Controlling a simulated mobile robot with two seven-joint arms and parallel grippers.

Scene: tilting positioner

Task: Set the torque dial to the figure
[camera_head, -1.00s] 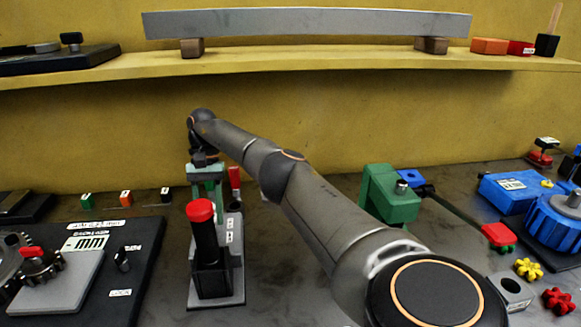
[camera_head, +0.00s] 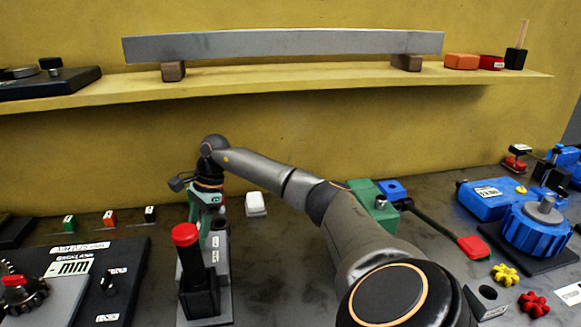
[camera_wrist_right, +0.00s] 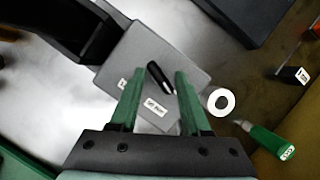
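My right gripper (camera_head: 208,222) has green fingers and hangs over the back of a grey box (camera_head: 218,255) on the bench. In the right wrist view the gripper (camera_wrist_right: 158,75) is open, with a gap between its fingertips. A short black lever (camera_wrist_right: 161,77) on the grey box (camera_wrist_right: 150,50) shows in that gap; I cannot tell whether it touches a finger. Two white labels on the box are too blurred to read. Which part is the torque dial is unclear. A black post with a red cap (camera_head: 185,234) stands in front of the box. My left gripper is out of view.
At the left is a black panel (camera_head: 110,260) with a toothed knob. A green block (camera_head: 373,200) with a red-ended lever (camera_head: 473,247) and a blue ribbed knob (camera_head: 538,230) stand right.

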